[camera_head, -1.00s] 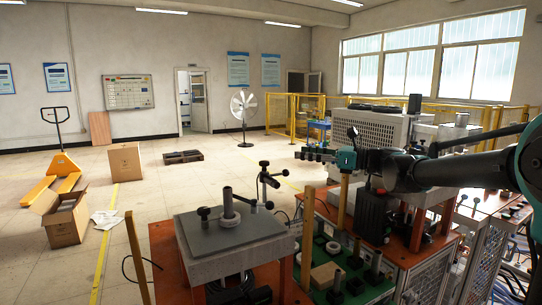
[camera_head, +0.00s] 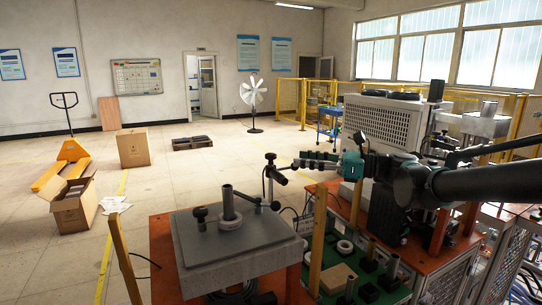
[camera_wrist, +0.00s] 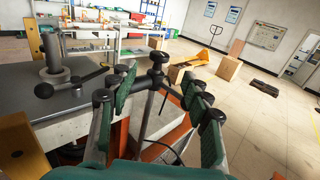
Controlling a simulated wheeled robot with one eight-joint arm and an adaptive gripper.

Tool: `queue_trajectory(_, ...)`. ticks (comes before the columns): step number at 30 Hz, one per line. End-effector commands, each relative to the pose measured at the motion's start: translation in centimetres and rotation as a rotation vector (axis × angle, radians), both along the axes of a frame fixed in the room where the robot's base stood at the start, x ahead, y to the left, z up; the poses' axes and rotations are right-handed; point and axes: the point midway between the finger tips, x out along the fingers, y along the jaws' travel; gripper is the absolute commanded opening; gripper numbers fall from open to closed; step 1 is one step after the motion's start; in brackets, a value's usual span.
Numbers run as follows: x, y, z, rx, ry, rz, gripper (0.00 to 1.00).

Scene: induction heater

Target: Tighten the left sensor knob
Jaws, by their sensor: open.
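A dark sensor stand with black clamp knobs (camera_head: 270,178) stands just behind the grey-topped block. In the wrist view its upright post and round black knob (camera_wrist: 156,58) show between and beyond my fingertips, with a thin rod slanting down to the right. I cannot tell for certain which knob is the left sensor knob. My gripper (camera_head: 312,160) points left, with its fingers close to the right of the stand in the head view. No contact with the knob is visible.
The grey block (camera_head: 235,250) carries a ring with an upright rod (camera_head: 229,208) and a black-knobbed lever. A wooden post (camera_head: 318,240) and a green tray with several parts (camera_head: 345,262) lie to the right. A white machine (camera_head: 382,125) stands behind my arm. Open floor lies beyond.

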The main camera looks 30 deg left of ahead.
Motion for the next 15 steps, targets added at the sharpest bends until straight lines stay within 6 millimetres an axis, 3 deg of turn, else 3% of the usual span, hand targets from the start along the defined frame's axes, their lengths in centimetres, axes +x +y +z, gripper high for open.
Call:
queue_trajectory(9, -0.8, 6.4, 0.0, 0.0, 0.0, 0.004, 0.49)
queue_trajectory(15, -1.0, 9.2, 0.0, 0.0, 0.0, 0.002, 0.49)
